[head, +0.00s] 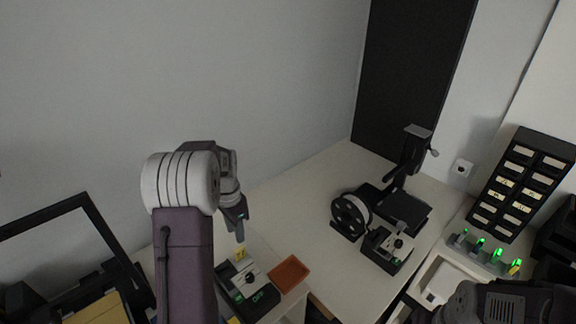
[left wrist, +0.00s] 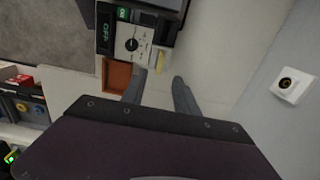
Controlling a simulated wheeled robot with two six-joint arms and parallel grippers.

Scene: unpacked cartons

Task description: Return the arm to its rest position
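My left arm rises from the bottom of the head view, with its left gripper (head: 240,228) pointing down above the white counter. In the left wrist view the two fingers of this gripper (left wrist: 158,90) stand apart with nothing between them. Below it in the head view is a grey device (head: 236,276) with a green display. In the left wrist view a device with a dial and a display reading OFF (left wrist: 130,38) lies beyond the fingers. Part of my right arm shows at the bottom right of the head view; its gripper is out of sight.
An orange tray (head: 289,273) lies beside the grey device. A reel (head: 350,216), a second device (head: 387,249) and a black stand (head: 404,205) are on the counter (head: 310,205). A black drawer rack (head: 519,183) and green-lit chargers (head: 486,252) are at right.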

